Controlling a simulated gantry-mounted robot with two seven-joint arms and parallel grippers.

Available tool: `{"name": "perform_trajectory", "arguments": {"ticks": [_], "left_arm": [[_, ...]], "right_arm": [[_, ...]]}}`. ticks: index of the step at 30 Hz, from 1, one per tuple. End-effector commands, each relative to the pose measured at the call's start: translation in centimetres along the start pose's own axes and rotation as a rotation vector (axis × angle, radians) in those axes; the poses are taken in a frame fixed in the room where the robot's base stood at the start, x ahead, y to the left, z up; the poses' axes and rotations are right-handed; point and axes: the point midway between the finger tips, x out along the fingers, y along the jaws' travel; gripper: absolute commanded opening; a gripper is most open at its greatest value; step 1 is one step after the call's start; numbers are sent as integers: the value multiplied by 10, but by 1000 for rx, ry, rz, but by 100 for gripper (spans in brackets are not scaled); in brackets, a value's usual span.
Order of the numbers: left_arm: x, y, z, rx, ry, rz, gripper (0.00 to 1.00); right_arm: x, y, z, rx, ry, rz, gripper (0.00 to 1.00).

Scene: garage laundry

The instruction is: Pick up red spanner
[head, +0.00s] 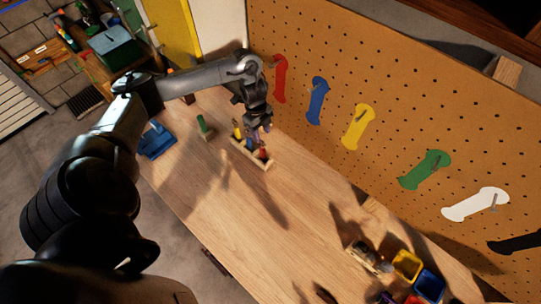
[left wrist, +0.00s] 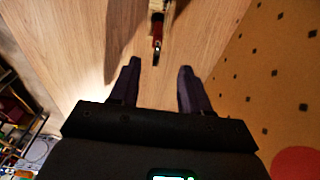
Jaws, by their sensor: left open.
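A small wooden holder (head: 252,155) stands on the workbench below the pegboard, with small coloured pieces in it. A red piece (head: 262,153), likely the red spanner, is at its near right end. In the left wrist view a red piece (left wrist: 157,28) with a dark tip lies ahead, between the line of the fingers and beyond their tips. My left gripper (head: 260,124) is open and empty, pointing down above the holder; its two dark fingers also show in the left wrist view (left wrist: 160,68). My right gripper is not in view.
The pegboard (head: 390,110) rises close beside my left gripper, with spanner-shaped patches, the red one (head: 280,79) nearest. A green piece (head: 204,127) and a blue object (head: 156,141) stand left of the holder. Yellow (head: 407,264) and blue bins (head: 430,285) stand lower right. The middle benchtop is clear.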

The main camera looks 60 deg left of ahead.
Motion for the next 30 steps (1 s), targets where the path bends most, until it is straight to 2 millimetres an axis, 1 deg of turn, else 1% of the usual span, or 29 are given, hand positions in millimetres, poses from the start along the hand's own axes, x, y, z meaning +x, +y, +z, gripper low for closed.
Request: {"name": "perform_trajectory", "arguments": {"ticks": [1, 3, 7, 16, 22, 24, 27, 30], "left_arm": [[8, 2, 0, -3, 1, 6, 47], [19, 2, 0, -3, 1, 7, 47], [33, 1, 0, -2, 2, 4, 47], [51, 2, 0, -1, 1, 3, 47], [75, 5, 1, -1, 0, 4, 47], [85, 4, 0, -2, 1, 2, 47], [93, 4, 1, -1, 0, 1, 47], [96, 4, 1, 0, 0, 0, 47]], "right_arm": [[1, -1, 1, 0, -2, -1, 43], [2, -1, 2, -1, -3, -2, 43], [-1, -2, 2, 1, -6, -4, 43], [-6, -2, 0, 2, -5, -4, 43], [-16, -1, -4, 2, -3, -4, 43], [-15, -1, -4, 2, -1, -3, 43], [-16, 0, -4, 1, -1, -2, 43], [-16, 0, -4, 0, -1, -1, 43]]}}
